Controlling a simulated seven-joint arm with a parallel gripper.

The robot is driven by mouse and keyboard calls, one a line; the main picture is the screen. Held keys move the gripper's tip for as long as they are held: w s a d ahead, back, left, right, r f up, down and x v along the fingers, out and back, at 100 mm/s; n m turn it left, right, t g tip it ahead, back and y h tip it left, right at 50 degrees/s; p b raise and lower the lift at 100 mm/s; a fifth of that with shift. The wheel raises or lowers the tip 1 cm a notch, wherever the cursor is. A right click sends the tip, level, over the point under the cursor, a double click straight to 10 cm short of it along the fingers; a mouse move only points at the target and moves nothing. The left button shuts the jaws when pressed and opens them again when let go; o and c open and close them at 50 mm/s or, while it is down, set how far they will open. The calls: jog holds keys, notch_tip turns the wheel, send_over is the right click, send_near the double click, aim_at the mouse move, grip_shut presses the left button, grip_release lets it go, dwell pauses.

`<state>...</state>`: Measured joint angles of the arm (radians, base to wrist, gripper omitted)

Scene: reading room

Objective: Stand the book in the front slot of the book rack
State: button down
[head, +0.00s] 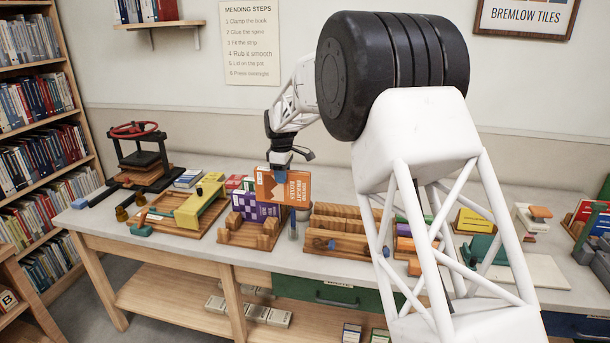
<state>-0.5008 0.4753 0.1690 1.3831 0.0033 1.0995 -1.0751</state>
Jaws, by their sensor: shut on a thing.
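The orange book (297,187) with white lettering is upright in my gripper (281,168), cover towards the camera. My gripper is shut on its top edge, left of the middle. The wooden book rack (262,238) is on the bench just below. A purple patterned book (247,205) stands in the rack, left of and partly behind the orange book. The orange book overlaps the rack's right part in the picture. I cannot tell whether its lower edge is in a slot or above it.
A wooden divided tray (335,240) lies further right. My arm hides part of the bench's right side.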

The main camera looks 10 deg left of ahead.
jog(key=s+a, duration=0.6)
jog(key=a, duration=0.6)
jog(key=shift+a, duration=0.15)
jog(key=shift+f, duration=0.2)
jog(key=shift+f, duration=2.15)
jog(key=shift+f, duration=1.65)
jog(key=shift+f, duration=0.3)
jog(key=shift+f, duration=1.4)
dwell(1.0)
